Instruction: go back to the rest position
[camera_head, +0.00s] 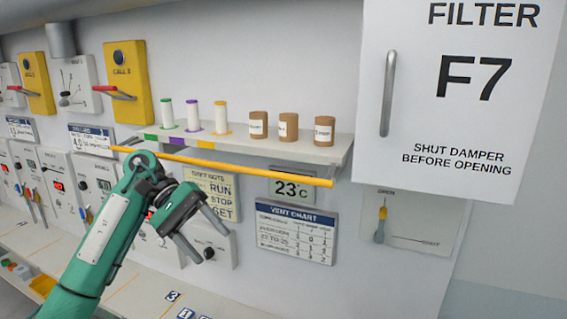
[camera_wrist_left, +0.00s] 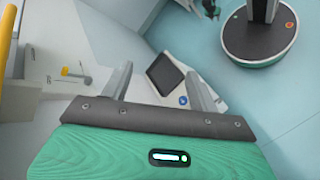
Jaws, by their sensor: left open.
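My left gripper (camera_head: 202,248) is open and empty in the head view. Its green arm comes in from the lower left, and its fingers point down to the right in front of the wall panels. It hangs below the shelf (camera_head: 275,147) and left of the vent chart (camera_head: 296,232). In the left wrist view both fingers (camera_wrist_left: 162,90) stand apart with nothing between them. My right gripper does not show in either view.
A yellow rail (camera_head: 230,166) runs along the shelf front, close above my left arm. Several spools and brown jars (camera_head: 289,126) stand on the shelf. A white filter door (camera_head: 452,95) juts out at the right. A bench (camera_head: 135,290) with numbered marks lies below.

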